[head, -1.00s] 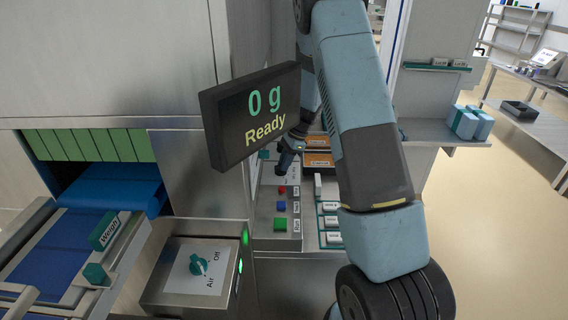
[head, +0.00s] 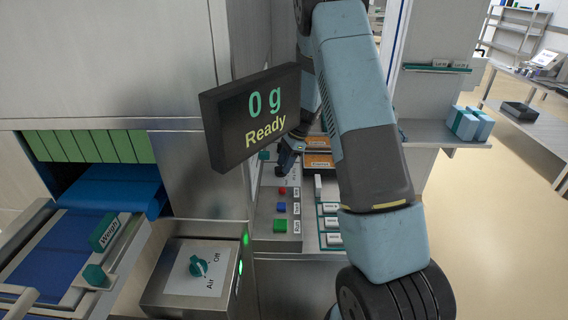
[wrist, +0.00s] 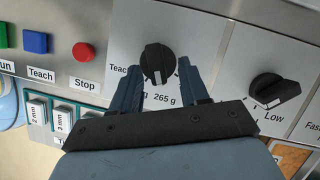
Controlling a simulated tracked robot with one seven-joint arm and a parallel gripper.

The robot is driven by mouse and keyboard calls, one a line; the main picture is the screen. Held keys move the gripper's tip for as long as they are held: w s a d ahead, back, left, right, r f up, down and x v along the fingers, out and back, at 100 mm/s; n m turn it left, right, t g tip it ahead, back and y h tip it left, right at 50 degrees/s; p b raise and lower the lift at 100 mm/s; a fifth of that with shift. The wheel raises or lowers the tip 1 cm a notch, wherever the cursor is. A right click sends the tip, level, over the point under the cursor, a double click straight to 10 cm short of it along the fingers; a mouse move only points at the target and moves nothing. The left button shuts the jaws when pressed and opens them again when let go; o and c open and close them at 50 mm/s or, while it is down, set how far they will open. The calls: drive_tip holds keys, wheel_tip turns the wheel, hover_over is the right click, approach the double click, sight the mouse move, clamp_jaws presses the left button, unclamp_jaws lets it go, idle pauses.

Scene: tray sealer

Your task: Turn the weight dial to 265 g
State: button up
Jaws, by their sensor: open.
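The weight dial is a black knob (wrist: 158,62) on a pale plate in the wrist view, with "Teach" printed to its left and "265 g" printed below it. A white mark on the knob points down, roughly toward the printing. My gripper (wrist: 167,75) is open, with one blue finger on each side of the knob's lower part. I cannot tell whether the fingers touch it. In the head view my gripper (head: 286,168) shows small and partly hidden above the control panel, and the dial is hidden there. The display (head: 254,118) reads "0 g" and "Ready".
A second black knob (wrist: 274,89) marked "Low" sits to the right of the dial. Red Stop (wrist: 83,52), blue Teach (wrist: 36,42) and green buttons (wrist: 2,36) line the left. Thickness-labelled blocks (wrist: 62,120) lie below them. An Air knob (head: 198,265) is at front.

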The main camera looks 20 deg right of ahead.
drive_tip(key=v, duration=1.3)
drive_tip(key=shift+d+r, duration=0.15)
drive_tip(key=shift+r, duration=0.15)
